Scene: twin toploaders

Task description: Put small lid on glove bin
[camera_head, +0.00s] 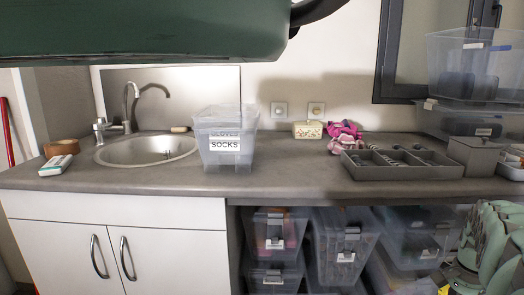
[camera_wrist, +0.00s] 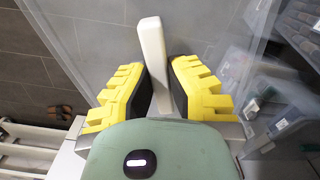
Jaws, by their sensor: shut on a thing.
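A clear bin labelled SOCKS (camera_head: 240,163) stands on the counter just right of the sink. A second label, seemingly GLOVES, shows above it on what looks like another clear bin (camera_head: 226,121); whether that one is behind or nested cannot be told. My gripper (camera_wrist: 157,90), in the wrist view, is shut with its yellow-black fingers on either side of a pale upright bar (camera_wrist: 152,50). The bar seems to belong to a large clear sheet, likely the small lid (camera_wrist: 90,35). In the head view only a bit of yellow shows at the bottom right; the held lid is not clear there.
A grey divided tray (camera_head: 400,170) and pink cloths (camera_head: 345,135) lie right of the bins on the counter (camera_head: 290,183). Clear labelled bins (camera_head: 340,245) fill the space below. A sink (camera_head: 150,150) is on the left. Bare counter lies between bins and tray.

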